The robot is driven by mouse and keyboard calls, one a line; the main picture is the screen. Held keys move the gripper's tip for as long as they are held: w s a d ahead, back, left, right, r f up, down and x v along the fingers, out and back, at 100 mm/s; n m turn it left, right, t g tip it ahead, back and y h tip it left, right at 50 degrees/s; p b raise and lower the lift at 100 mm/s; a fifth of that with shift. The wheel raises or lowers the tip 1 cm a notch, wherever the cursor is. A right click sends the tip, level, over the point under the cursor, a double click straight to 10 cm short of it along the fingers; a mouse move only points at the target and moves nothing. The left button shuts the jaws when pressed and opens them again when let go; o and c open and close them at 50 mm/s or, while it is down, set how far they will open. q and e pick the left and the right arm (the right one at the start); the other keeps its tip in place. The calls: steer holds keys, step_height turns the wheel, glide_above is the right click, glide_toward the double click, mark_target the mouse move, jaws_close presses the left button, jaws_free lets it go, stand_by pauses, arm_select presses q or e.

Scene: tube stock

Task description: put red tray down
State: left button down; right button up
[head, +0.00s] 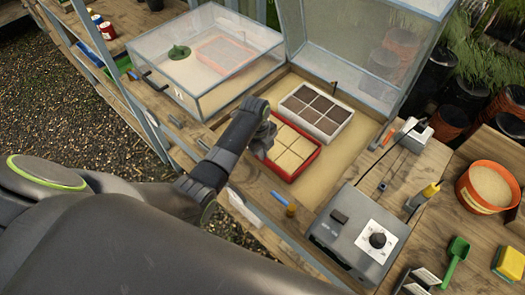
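The red tray (292,147) has several sand-coloured cells and lies within the sandy bed of the open clear-lidded case (345,172). It looks level; I cannot tell whether it rests fully on the sand. A white tray (330,110) with dark soil cells lies just behind it, very close or touching. My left gripper (264,139) is at the red tray's left rim and covers part of it. Its fingertips are too small and dark to tell whether they are closed on the rim. My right gripper is out of view.
The clear lid (378,45) stands raised at the back. A closed clear case (205,58) is on the left. A grey control box (358,235) stands in front right. An orange pot (487,186) and green scoop (457,254) are farther right. Sand right of the trays is bare.

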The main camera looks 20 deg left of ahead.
arm_select(q)
steer(key=c, duration=1.7)
jaws_free()
steer(key=shift+r, duration=0.15)
steer(key=shift+w+a+r, duration=0.1)
steer(key=shift+a+r, duration=0.15)
steer(key=shift+r, duration=1.7)
steer(key=shift+s+a+r, duration=0.1)
steer(key=shift+a+r, duration=0.1)
steer(key=shift+r, duration=1.8)
steer(key=shift+w+a+r, duration=0.1)
steer(key=shift+a+r, duration=0.15)
steer(key=shift+r, duration=1.7)
steer(key=shift+f, duration=0.1)
